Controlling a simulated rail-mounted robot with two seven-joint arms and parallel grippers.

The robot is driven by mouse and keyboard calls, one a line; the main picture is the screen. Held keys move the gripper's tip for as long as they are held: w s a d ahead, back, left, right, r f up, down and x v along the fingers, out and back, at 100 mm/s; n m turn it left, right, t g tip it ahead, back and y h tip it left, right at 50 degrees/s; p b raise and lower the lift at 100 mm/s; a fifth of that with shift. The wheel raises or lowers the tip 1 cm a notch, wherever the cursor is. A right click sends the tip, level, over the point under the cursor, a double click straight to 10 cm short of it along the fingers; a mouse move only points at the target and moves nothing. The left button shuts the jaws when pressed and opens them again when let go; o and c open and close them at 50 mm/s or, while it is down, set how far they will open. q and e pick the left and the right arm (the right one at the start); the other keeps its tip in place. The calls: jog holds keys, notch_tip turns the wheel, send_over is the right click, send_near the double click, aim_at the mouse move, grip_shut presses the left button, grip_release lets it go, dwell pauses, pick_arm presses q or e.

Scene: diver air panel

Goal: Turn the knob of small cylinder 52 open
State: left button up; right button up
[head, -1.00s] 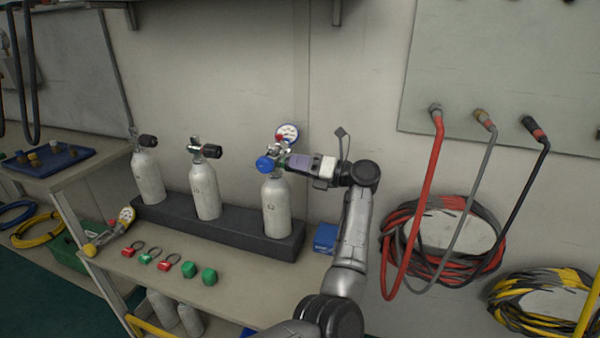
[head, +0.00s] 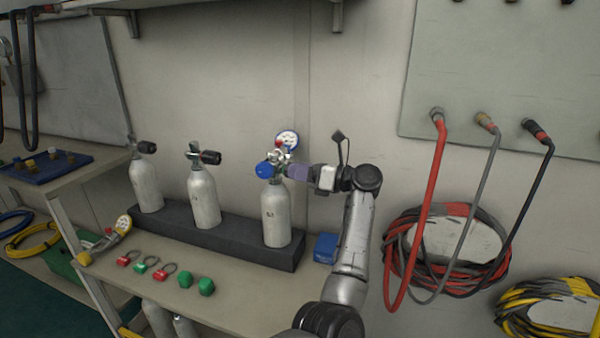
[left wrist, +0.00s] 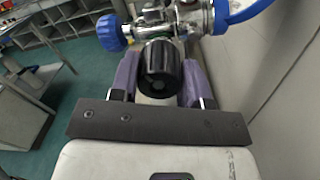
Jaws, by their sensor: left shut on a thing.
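A pale cylinder (head: 275,220) stands at the right end of the dark rack. Its valve carries a blue knob (head: 264,170) and a round gauge (head: 287,139). My left gripper (head: 291,172) is at the right side of this valve. In the left wrist view the valve's black knob (left wrist: 160,66) sits between the two purple fingers of my left gripper (left wrist: 156,75), which is shut on it. The knob is hidden by the fingers in the head view. The number on the cylinder is too small to read. My right gripper is not in view.
Two more cylinders (head: 204,200) (head: 146,187) with black knobs stand to the left in the rack (head: 222,240). Green caps and red and green tags lie on the bench (head: 230,285) in front. A blue box (head: 326,247) is right of the rack. Coiled hoses (head: 390,240) hang at right.

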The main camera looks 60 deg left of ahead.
pick_arm(q)
jog(key=o, duration=0.9)
jog(key=shift+w+d, duration=0.15)
jog(key=shift+w, duration=0.05)
jog(key=shift+p+v, duration=2.35)
jog(key=shift+v, duration=4.3)
